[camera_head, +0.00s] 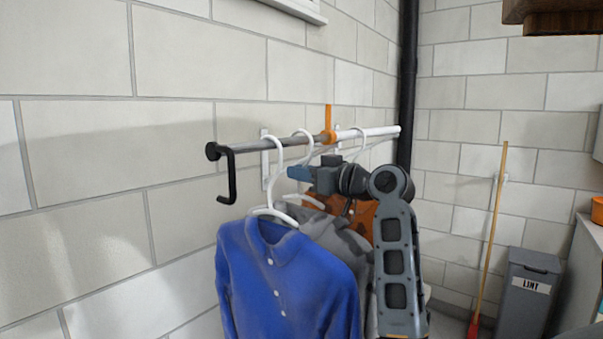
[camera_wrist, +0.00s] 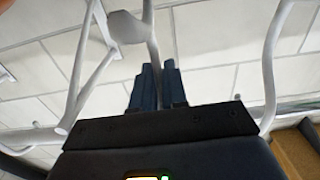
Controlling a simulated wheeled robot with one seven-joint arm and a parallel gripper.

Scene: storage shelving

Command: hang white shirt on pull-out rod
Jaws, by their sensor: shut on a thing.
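The pull-out rod (camera_head: 235,146) runs along the block wall, with a black hooked handle at its near end. A blue shirt (camera_head: 275,270) hangs from it on a white hanger (camera_head: 275,214), nearest the handle. A grey shirt (camera_head: 340,236) and an orange-brown shirt (camera_head: 362,215) are behind it. My gripper (camera_head: 298,173) is at the hanger hooks just below the rod. In the wrist view, my gripper (camera_wrist: 158,85) is closed around a thin white hanger stem (camera_wrist: 151,45). I cannot make out a white shirt clearly; a pale sliver (camera_head: 427,291) shows beside my arm.
An orange clip (camera_head: 328,125) sits on the rod. A black pipe (camera_head: 407,85) stands in the corner. A wooden-handled broom (camera_head: 490,230) and a grey lint bin (camera_head: 527,295) are at right. The wall left of the handle is clear.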

